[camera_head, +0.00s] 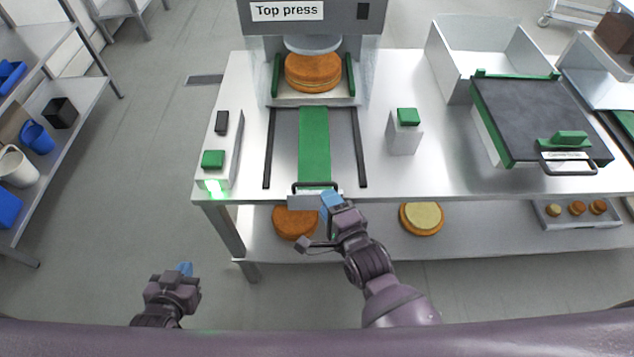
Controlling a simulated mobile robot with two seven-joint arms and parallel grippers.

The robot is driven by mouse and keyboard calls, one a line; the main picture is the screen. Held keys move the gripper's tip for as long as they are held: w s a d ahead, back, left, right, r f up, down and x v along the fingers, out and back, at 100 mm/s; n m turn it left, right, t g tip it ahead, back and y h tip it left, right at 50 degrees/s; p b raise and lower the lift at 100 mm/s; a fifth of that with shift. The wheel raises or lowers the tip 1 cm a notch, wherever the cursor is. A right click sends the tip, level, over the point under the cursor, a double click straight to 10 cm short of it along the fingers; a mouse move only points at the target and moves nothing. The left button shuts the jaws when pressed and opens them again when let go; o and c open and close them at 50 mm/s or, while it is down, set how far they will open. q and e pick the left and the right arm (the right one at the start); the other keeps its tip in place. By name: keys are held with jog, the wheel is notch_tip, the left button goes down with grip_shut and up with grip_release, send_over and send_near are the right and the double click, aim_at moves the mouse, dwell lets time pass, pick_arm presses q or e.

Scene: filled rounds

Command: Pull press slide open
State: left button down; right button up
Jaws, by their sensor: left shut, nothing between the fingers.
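The top press (315,28) stands at the back of the table. Its slide has a green strip (314,140) running forward between two dark rails to a dark bar handle (300,184) at the table's front edge. A brown filled round (313,72) sits on the slide's back part, under the pale press plate (312,44). My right gripper (331,203) is at the right end of the handle, its blue fingertips close to it. I cannot tell whether it grips the bar. My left gripper (185,269) is shut and empty, low in front of the table, away from the handle.
A button box (213,160) with a lit green lamp stands left of the rails. A green-topped block (405,132) stands right. Rounds (421,218) lie on the lower shelf.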

aim_at(317, 183)
jog(key=shift+x, duration=3.6)
jog(key=shift+c, duration=0.5)
jog(key=shift+f, duration=0.1)
grip_shut()
